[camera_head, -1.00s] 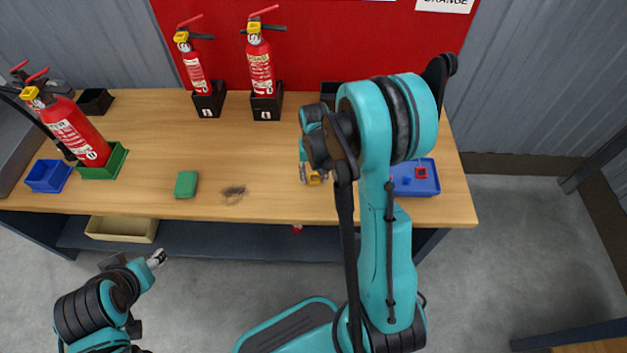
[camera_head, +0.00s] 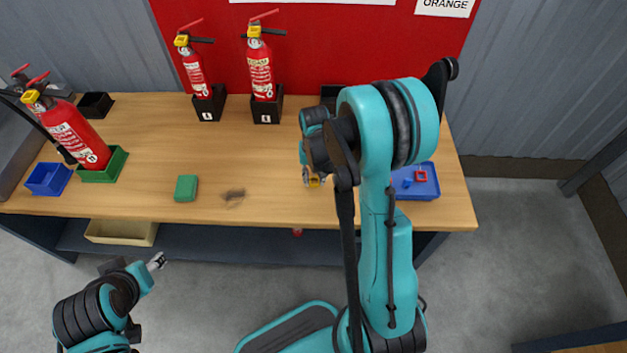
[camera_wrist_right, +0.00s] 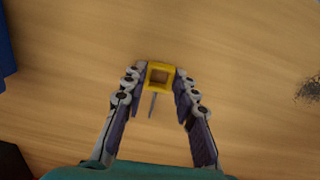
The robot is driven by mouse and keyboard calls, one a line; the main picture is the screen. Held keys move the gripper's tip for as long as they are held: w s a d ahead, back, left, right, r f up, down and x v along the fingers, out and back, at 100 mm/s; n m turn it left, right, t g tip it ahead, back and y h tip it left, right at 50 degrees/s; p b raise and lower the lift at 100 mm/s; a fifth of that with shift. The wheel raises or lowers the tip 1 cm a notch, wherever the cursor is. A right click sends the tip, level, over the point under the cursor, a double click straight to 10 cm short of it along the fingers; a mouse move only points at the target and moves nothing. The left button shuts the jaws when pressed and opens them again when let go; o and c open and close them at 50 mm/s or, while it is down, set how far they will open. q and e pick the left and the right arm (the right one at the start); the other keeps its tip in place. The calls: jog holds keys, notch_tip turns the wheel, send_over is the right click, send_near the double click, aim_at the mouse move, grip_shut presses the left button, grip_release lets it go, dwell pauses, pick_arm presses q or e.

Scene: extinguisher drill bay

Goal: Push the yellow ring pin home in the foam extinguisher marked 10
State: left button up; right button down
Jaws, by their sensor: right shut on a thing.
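My right gripper (camera_wrist_right: 160,80) is shut on the yellow ring pin (camera_wrist_right: 160,68). The pin is a square yellow ring with a thin grey shank pointing back between the fingers. In the head view the yellow ring (camera_head: 314,182) shows above the table, below my right arm. Red extinguishers stand at the back, one in a left black holder (camera_head: 208,108) and one in a right black holder (camera_head: 267,112). More red extinguishers (camera_head: 75,135) stand at the left, the front one in a green holder (camera_head: 104,174). I cannot read which is marked 10. My left gripper (camera_head: 157,261) hangs before the table, empty; its jaw opening is unclear.
A blue tray (camera_head: 429,190) with a red square ring (camera_head: 421,176) lies at the right, partly behind my arm. A green block (camera_head: 186,188) and a dark smudge (camera_head: 235,195) are at the front. A blue box (camera_head: 48,178) stands left. The table middle is clear.

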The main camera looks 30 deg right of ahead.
jog(key=shift+r+p, duration=0.9)
jog(key=shift+r, duration=0.5)
